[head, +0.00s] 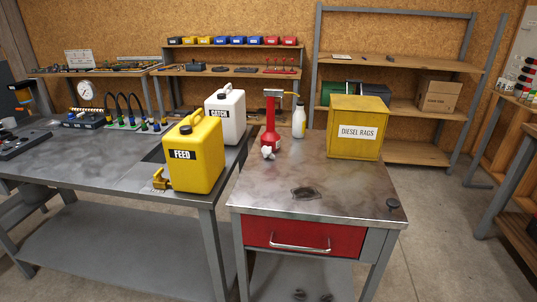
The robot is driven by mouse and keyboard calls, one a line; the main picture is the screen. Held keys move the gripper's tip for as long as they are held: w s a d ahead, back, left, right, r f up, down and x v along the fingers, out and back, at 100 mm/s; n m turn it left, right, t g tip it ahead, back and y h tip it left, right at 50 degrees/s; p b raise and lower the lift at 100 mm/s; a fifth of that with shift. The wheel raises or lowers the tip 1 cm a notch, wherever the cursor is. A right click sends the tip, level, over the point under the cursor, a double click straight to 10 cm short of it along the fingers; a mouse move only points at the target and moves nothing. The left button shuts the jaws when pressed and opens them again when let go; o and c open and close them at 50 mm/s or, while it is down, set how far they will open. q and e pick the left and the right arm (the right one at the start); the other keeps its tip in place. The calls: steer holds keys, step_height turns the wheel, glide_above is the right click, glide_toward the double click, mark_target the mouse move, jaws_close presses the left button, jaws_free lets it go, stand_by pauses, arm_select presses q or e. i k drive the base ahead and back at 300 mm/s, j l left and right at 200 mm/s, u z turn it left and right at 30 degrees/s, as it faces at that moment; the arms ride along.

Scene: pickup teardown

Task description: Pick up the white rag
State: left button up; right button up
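A small crumpled white item (267,152), which looks like the white rag, lies on the metal-topped cabinet (345,190) at the foot of a red can with a spout (271,122). A dark crumpled patch (305,193), perhaps a dirty rag or a stain, is nearer the front of the same top. Neither of my grippers shows in the head view.
A white bottle (299,121) stands between the red can and the yellow box. The cabinet has a red drawer (303,237), shut. Its top is mostly clear in front.

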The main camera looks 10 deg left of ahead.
mark_target(267, 152)
steer(key=i+j+z, duration=0.85)
steer(key=j, duration=0.25)
